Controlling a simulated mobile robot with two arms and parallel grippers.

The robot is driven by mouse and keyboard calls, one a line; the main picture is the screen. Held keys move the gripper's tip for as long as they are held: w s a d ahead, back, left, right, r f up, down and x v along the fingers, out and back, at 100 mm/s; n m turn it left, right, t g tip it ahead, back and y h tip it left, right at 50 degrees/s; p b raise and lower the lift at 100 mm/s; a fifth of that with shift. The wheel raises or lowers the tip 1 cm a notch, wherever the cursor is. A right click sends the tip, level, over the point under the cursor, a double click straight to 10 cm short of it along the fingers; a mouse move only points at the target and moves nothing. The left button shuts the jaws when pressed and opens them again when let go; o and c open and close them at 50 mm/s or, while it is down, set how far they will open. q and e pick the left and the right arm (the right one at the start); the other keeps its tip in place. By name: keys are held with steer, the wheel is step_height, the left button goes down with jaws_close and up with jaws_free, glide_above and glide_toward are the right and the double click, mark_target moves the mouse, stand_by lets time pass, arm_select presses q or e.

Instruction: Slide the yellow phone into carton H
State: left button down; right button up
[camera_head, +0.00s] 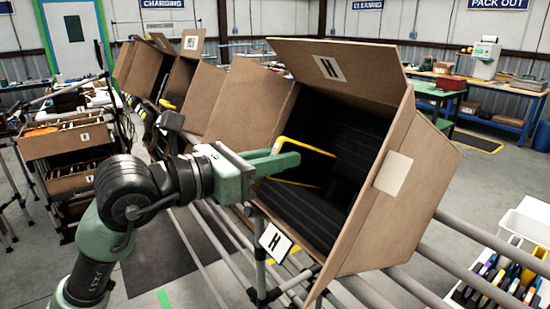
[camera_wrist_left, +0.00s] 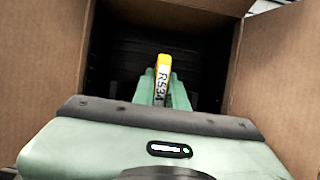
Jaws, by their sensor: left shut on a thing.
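Carton H (camera_head: 410,180) is a tilted brown cardboard box with an open mouth, dark ribbed inside, and an H label on its raised top flap and on a tag below. My left gripper (camera_head: 287,161) reaches into the mouth from the left and is shut on the yellow phone (camera_head: 307,146). The phone is yellow-edged with a dark face and stands partly inside the mouth. My right gripper is not in view.
More open cartons (camera_head: 195,85) stand in a row behind to the left. Metal rails (camera_head: 440,290) run under carton H. A white bin with several phones (camera_head: 500,280) is at the lower right. Carton H's side flaps (camera_wrist_left: 275,70) flank the gripper closely.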

mark_target(330, 169)
arm_select(q)
steer(key=shift+w+d+f, duration=0.15)
steer(key=shift+d, duration=0.1)
stand_by(0.5)
steer(key=shift+w+d+f+b, duration=0.25)
steer(key=shift+w+d+f, duration=0.1)
steer(key=shift+d, duration=0.1)
steer(key=shift+w+d+f+b, duration=0.2)
steer(key=shift+w+d, duration=0.1)
steer(key=shift+d, duration=0.15)
stand_by(0.3)
steer(key=shift+w+d+f+b, duration=0.6)
steer(key=shift+w+d+f, duration=0.15)
steer(key=shift+d, duration=0.25)
steer(key=shift+w+d+f+b, duration=0.65)
steer(key=shift+d+f, duration=0.2)
steer(key=shift+d, duration=0.1)
steer(key=shift+w+d+f, duration=0.3)
steer(key=shift+w+d, duration=0.05)
steer(key=shift+d, duration=0.05)
stand_by(1.2)
steer(key=c, duration=1.3)
jaws_free()
steer(key=shift+c, duration=0.2)
steer(key=shift+f, duration=0.1)
